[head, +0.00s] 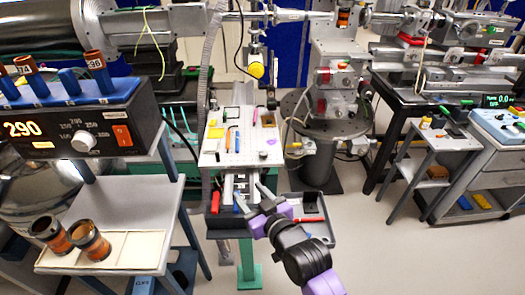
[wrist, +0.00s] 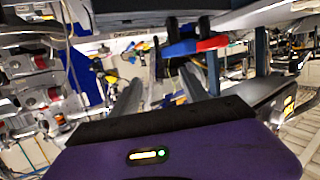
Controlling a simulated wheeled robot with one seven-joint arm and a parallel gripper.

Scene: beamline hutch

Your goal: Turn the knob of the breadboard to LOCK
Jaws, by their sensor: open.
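The breadboard (head: 222,157) is a pale perforated plate in the middle of the head view, with small tools and coloured pieces on it. My gripper (head: 252,194) is open and empty just in front of its near edge, beside a dark box with light rails. In the wrist view my two grey fingers (wrist: 158,80) point up the picture, spread apart. A bar with a blue part and a red part (wrist: 210,44) shows beyond the right finger, apart from it as far as I can tell. I cannot make out for sure which piece is the knob, nor its LOCK marking.
A dark open tray (head: 318,228) lies just right of my gripper. A side shelf with two orange-brown cups (head: 90,240) and a controller reading 290 (head: 70,135) stand at left. A grey trolley (head: 440,150) stands at right. Open floor (head: 390,245) lies between.

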